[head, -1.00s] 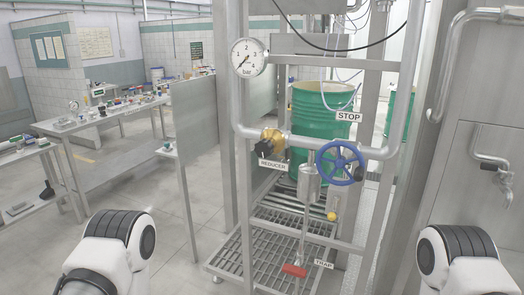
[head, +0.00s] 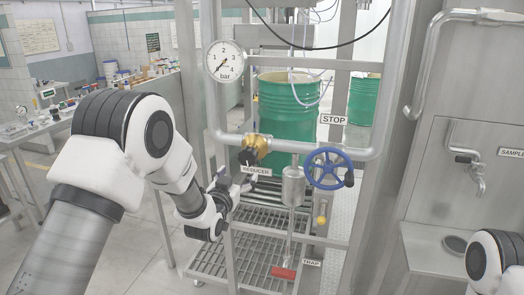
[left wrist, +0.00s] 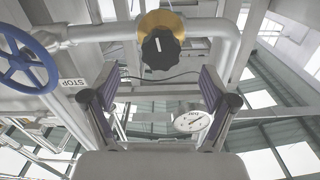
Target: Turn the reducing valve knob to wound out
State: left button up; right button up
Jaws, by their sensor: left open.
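The reducing valve has a brass body (head: 262,143) and a black knob (head: 247,157) on the pipe above the REDUCER label (head: 256,170). In the left wrist view the black knob (left wrist: 160,47), with a white pointer line, shows face-on against its brass body (left wrist: 158,22). My left gripper (head: 238,184) is just below and left of the knob. In the left wrist view its two fingers (left wrist: 158,85) are spread wide, with nothing between them, and the knob lies ahead between their tips, apart from them. My right gripper is out of view; only part of that arm shows at the lower right.
A blue handwheel (head: 328,168) sits right of the reducer, near the STOP label (head: 333,119). A pressure gauge (head: 224,61) is above. A red-handled trap valve (head: 283,272) hangs low. Steel frame posts and pipes surround the knob; green drums (head: 289,108) stand behind.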

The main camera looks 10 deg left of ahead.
aim_at(246, 159)
pick_arm(q)
jog(key=w+p, duration=0.1)
jog(key=w, duration=0.1)
jog(key=w+r+p, duration=0.1)
jog(key=w, duration=0.2)
jog(key=w+p, duration=0.1)
jog(key=w, duration=0.1)
jog(key=shift+w+r, duration=0.15)
jog(key=shift+w, duration=0.2)
jog(key=shift+d, duration=0.1)
jog(key=shift+c, duration=0.3)
jog(key=c, duration=1.1)
